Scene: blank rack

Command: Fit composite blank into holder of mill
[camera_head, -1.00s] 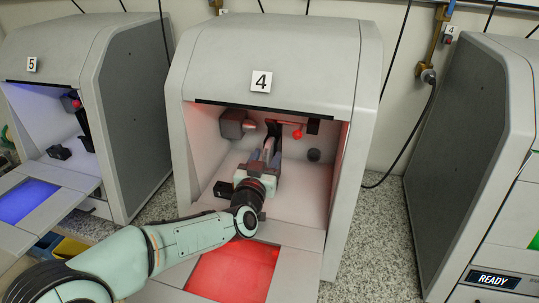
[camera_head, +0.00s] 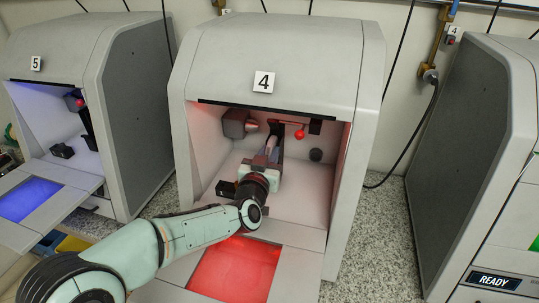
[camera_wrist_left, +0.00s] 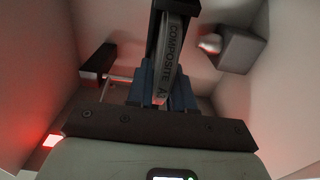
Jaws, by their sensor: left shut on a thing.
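The mill marked 4 (camera_head: 264,82) stands open in the middle of the head view. My left gripper (camera_head: 268,158) reaches into its chamber. In the left wrist view the gripper (camera_wrist_left: 162,88) is shut on the composite blank (camera_wrist_left: 172,50), a grey disc seen edge-on with "COMPOSITE A" on its rim. The blank's far end lies between the dark arms of the holder (camera_wrist_left: 176,5). I cannot tell whether it is fully seated. In the head view the holder (camera_head: 276,127) is partly hidden behind the gripper. My right gripper is not in view.
A grey spindle block (camera_head: 235,124) is at the chamber's left, a red ball (camera_head: 299,134) at the right. A dark block (camera_head: 225,189) sits left of my wrist. The chamber walls are close. Mill 5 (camera_head: 100,90) stands left, a machine reading READY (camera_head: 493,280) right.

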